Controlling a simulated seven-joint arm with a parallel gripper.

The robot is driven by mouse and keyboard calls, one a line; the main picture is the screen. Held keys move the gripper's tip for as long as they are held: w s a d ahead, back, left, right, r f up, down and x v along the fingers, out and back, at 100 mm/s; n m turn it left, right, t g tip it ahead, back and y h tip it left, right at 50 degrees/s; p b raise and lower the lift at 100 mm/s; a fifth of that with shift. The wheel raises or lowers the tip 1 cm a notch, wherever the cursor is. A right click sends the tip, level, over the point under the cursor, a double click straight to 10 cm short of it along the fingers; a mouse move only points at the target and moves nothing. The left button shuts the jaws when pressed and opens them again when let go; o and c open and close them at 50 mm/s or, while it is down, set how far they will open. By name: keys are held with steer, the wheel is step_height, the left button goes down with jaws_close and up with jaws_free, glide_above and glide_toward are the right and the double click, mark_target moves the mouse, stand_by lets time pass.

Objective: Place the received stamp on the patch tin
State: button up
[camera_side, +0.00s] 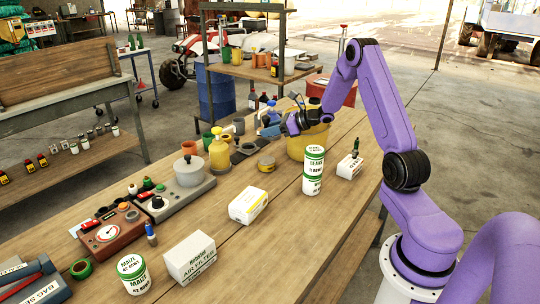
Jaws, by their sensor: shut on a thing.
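My gripper (287,125) is at the far part of the wooden table, above and behind the yellow bucket's left rim, pointing left. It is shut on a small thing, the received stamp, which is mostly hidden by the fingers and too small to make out. My gripper is apart from this tin.
A yellow bucket (309,140) stands close to my gripper. A green-and-white can (313,171), a yellow pump bottle (220,156) and a blue bottle (269,131) stand nearby. Bare tabletop (218,238) shows at the front.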

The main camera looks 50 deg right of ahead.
mark_target(270, 160)
step_height(270, 160, down, 10)
steer(key=shift+r, duration=0.1)
stand_by(0.4)
steer(key=o, duration=1)
steer(key=shift+s+d+r, duration=0.1)
steer(key=shift+s+d, duration=0.1)
steer(key=shift+s, duration=0.1)
steer(key=v, duration=1.1)
steer(key=shift+s+r, duration=0.15)
steer(key=shift+r, duration=0.05)
